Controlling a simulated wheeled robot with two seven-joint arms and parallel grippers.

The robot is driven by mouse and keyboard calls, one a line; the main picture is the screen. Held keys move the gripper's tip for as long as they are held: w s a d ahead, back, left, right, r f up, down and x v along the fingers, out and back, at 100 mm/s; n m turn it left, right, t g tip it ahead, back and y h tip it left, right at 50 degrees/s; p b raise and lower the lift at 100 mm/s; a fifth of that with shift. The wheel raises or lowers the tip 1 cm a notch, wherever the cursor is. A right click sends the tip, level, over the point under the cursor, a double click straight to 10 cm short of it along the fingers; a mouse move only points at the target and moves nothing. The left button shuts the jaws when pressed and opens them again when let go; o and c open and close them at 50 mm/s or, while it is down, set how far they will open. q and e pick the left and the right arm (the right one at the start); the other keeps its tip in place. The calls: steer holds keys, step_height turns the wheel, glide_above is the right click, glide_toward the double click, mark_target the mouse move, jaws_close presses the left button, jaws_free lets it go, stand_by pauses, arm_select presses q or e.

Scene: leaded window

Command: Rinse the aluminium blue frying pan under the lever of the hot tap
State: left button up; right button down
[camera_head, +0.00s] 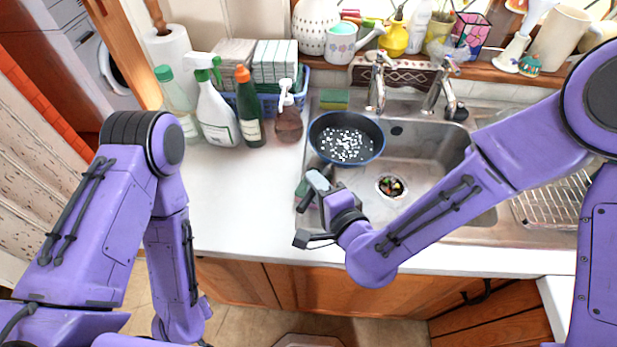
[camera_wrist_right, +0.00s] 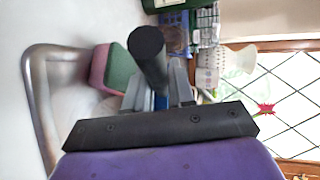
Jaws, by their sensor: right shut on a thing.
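The blue-rimmed dark frying pan (camera_head: 346,138) is over the left part of the sink, roughly level, with many white specks inside. My right gripper (camera_head: 318,183) is shut on its handle; in the right wrist view the dark handle end (camera_wrist_right: 147,45) sticks up between the fingers (camera_wrist_right: 158,90). Two chrome taps stand behind the sink: a left one (camera_head: 377,80) just beyond the pan's right rim, and a right one (camera_head: 440,85). I cannot tell which is hot, nor see water running. My left arm hangs at the left; its gripper is out of view.
The steel sink (camera_head: 425,150) has a drain (camera_head: 391,187) with scraps in it. A green-yellow sponge (camera_head: 334,98) lies behind the pan. A pink-green sponge (camera_wrist_right: 110,68) is near my right gripper. Bottles (camera_head: 216,118) crowd the back left; the left counter (camera_head: 235,195) is clear.

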mark_target(354, 165)
steer(key=w+d, duration=0.1)
steer(key=w, duration=0.1)
steer(key=w+d+f, duration=0.1)
steer(key=w+d, duration=0.1)
steer(key=w+d+f, duration=0.1)
steer(key=w, duration=0.1)
steer(key=shift+w+d+b, duration=0.2)
steer(key=shift+w+b, duration=0.15)
steer(key=shift+d+r, duration=0.15)
steer(key=shift+d, duration=0.5)
steer(key=shift+w+d+f, duration=0.25)
steer(key=shift+w+d, duration=0.25)
steer(key=shift+w, duration=0.1)
steer(key=shift+w+d+f, duration=0.2)
steer(key=shift+w+d, duration=0.25)
steer(key=shift+w, duration=0.1)
steer(key=shift+s+r, duration=0.1)
steer(key=shift+s, duration=0.15)
arm_select(q)
steer(key=shift+s+f, duration=0.15)
steer(key=shift+f, duration=0.3)
arm_select(e)
steer(key=shift+w, duration=0.15)
